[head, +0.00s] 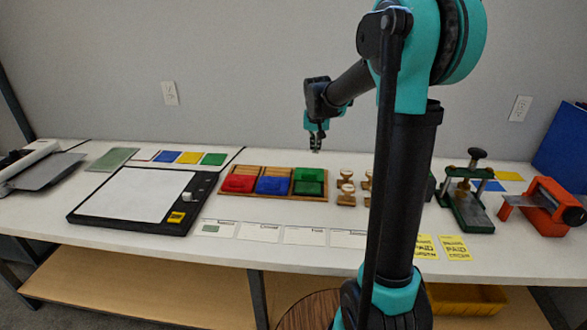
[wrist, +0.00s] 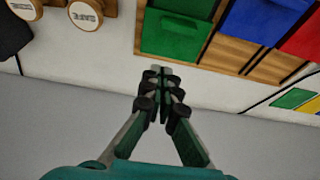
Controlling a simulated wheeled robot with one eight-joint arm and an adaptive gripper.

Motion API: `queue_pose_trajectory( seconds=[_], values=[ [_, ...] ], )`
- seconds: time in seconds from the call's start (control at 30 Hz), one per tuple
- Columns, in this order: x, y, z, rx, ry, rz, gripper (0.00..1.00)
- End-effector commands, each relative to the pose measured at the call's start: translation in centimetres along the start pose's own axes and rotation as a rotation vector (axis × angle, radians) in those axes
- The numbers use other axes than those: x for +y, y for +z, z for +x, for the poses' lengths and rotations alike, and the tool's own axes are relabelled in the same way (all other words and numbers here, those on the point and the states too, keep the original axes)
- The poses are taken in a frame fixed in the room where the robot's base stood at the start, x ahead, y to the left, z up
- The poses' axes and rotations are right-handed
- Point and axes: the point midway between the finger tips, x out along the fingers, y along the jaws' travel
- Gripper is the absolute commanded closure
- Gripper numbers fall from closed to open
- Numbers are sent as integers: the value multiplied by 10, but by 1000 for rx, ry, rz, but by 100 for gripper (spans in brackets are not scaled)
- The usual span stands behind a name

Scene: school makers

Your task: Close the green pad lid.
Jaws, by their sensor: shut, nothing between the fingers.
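The green pad (head: 308,188) is the rightmost of three pads in a wooden tray. Its green lid (head: 310,174) seems raised at the back side; I cannot tell its exact angle. In the wrist view the green lid (wrist: 175,38) shows large at the top, with its near face toward me. My gripper (head: 316,150) is behind and above the green pad, pointing down. In the wrist view my gripper (wrist: 162,72) has its fingertips together and empty, just short of the green lid and the tray edge. I cannot tell whether they touch.
The blue pad (head: 272,184) and red pad (head: 238,183) sit left of the green one in the tray (head: 285,196). Wooden stamps (head: 346,190) stand close to its right. A black-framed board (head: 135,200) lies left. The wall (head: 240,80) rises behind the table.

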Motion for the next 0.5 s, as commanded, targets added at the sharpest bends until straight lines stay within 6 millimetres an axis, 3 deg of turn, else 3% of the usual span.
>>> queue_pose_trajectory(
  seconds=[0.27, 0.5],
  values=[
    [-5, -12, 14, -1, 3, 8, 100],
    [-5, -12, 56, -1, 3, 8, 100]
  ],
)
